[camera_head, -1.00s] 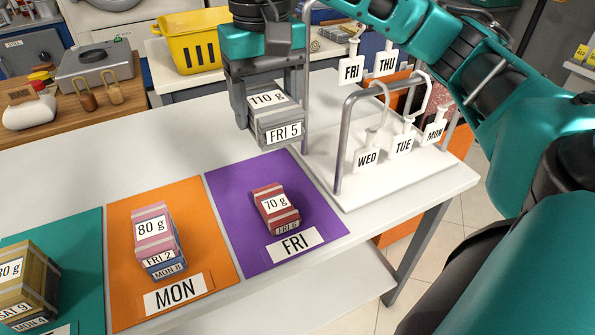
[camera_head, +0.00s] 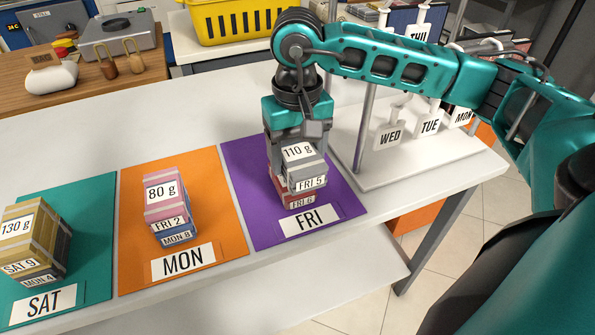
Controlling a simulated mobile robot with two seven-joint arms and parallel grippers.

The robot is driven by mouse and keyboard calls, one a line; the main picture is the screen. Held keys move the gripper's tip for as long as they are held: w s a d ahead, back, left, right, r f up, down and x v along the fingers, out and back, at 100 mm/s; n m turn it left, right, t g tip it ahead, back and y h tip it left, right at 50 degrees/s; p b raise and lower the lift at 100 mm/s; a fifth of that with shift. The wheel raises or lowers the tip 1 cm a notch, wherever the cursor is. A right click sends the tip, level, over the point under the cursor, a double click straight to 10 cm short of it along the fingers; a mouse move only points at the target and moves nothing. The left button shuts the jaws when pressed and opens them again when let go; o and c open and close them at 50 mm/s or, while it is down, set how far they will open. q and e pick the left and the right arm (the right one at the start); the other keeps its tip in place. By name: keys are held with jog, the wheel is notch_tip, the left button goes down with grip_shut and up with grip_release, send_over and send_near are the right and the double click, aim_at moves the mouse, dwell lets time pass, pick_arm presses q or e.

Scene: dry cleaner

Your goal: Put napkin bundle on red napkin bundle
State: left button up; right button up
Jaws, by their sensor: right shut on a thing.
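My right gripper (camera_head: 297,160) points down over the purple FRI mat (camera_head: 248,180). It is shut on the grey napkin bundle (camera_head: 305,172), labelled 110 g and FRI 5. The red napkin bundle (camera_head: 299,200), labelled FRI 6, lies on the mat directly under the grey one. The grey bundle sits on or just above the red one; I cannot tell whether they touch. The gripper and the grey bundle hide most of the red bundle's top. My left gripper is not in view.
The orange MON mat (camera_head: 215,225) holds a pink bundle (camera_head: 165,193) on a blue one (camera_head: 178,234). The teal SAT mat (camera_head: 95,255) holds stacked yellow and brown bundles (camera_head: 35,235). A white tag rack (camera_head: 425,175) stands close right of the purple mat. The table behind the mats is clear.

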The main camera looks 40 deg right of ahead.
aim_at(297, 150)
notch_tip(297, 150, down, 4)
jog(key=shift+f, duration=0.1)
pick_arm(q)
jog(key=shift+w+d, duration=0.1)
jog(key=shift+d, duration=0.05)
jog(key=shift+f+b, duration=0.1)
jog(key=shift+b, duration=0.25)
pick_arm(e)
jog(key=shift+f, duration=0.15)
jog(key=o, duration=0.6)
jog(key=shift+f, duration=0.15)
jog(key=o, duration=0.5)
jog(key=shift+r, duration=0.3)
notch_tip(297, 150, up, 11)
jog(key=shift+f+p, duration=0.2)
jog(key=shift+p, duration=0.45)
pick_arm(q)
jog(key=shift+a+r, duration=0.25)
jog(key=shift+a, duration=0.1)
pick_arm(e)
jog(key=shift+r, duration=0.7)
